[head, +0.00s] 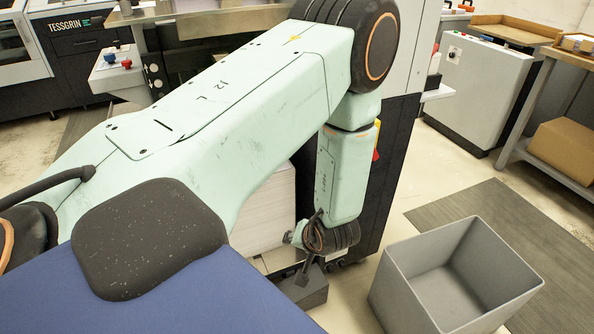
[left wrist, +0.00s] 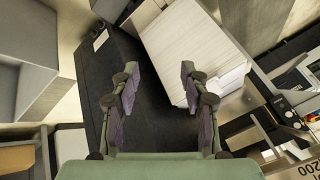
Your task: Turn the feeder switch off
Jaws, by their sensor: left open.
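A red and yellow part (head: 376,145), possibly the feeder switch, shows on the dark machine cabinet (head: 397,150) just right of my left forearm. My arm partly covers it, and its setting cannot be read. My left gripper (left wrist: 155,75) is open and empty in the left wrist view, with its two fingers well apart. A dark surface and a pale stack (left wrist: 190,45) lie beyond the fingers. In the head view my left wrist hangs low in front of the cabinet, and its fingers cannot be made out. My right gripper is not in view.
A grey open bin (head: 455,280) stands on the floor right of my wrist. A pale stack (head: 265,210) is behind my arm. A grey control cabinet (head: 480,90) stands farther back. Clear floor and a dark mat (head: 500,225) lie at right.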

